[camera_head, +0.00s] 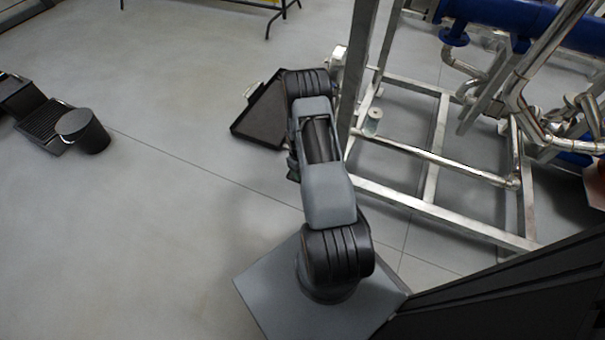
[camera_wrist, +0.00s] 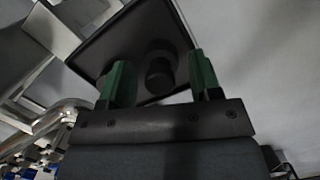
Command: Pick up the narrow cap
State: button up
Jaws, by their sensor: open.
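In the wrist view, a small dark round piece (camera_wrist: 158,76), seemingly the narrow cap, shows between my gripper's two green fingers. A wider dark round shape (camera_wrist: 160,48) is right by it; I cannot tell whether they are one part or two. Both show against a dark tray (camera_wrist: 92,62), which is also in the head view (camera_head: 262,122), partly behind my arm. My gripper (camera_wrist: 157,66) is open, its fingers on either side of the small piece with gaps. Whether it touches anything is unclear. In the head view my arm hides the caps and the gripper.
A metal pipe frame (camera_head: 430,150) stands right of the tray, close to my arm, with blue pipes (camera_head: 510,15) above. The floor between is clear.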

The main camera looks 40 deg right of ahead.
jog(key=shift+c, duration=0.4)
jog(key=c, duration=0.9)
